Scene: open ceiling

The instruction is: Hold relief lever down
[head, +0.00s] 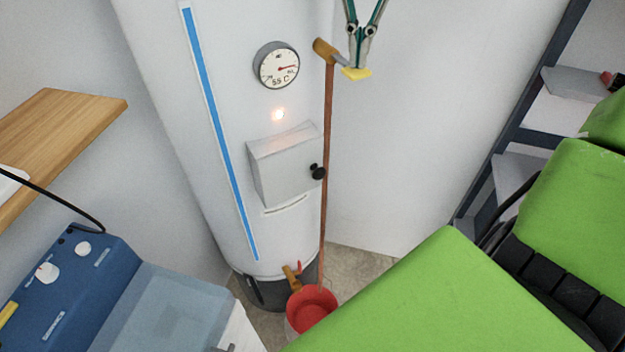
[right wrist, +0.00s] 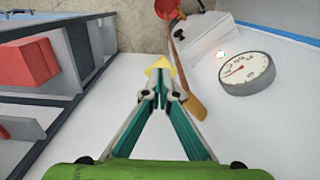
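The relief lever is a yellow tab (head: 356,73) on the end of a short grey stem from a brass-coloured valve (head: 325,50). The valve sits on the upper right side of a white tank (head: 225,110). My right gripper (head: 356,66) comes down from the top, with its fingertips together right at the yellow tab. In the right wrist view, the fingertips (right wrist: 161,90) meet just in front of the yellow tab (right wrist: 160,66). I cannot tell whether they touch it. No object shows between the fingers. My left gripper is not in view.
A copper pipe (head: 328,150) runs down the tank to a red bucket (head: 312,308) on the floor. The tank carries a dial (head: 276,66) and a grey box (head: 284,165). A blue machine (head: 70,290) stands at lower left; dark shelving (head: 515,145) is at right.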

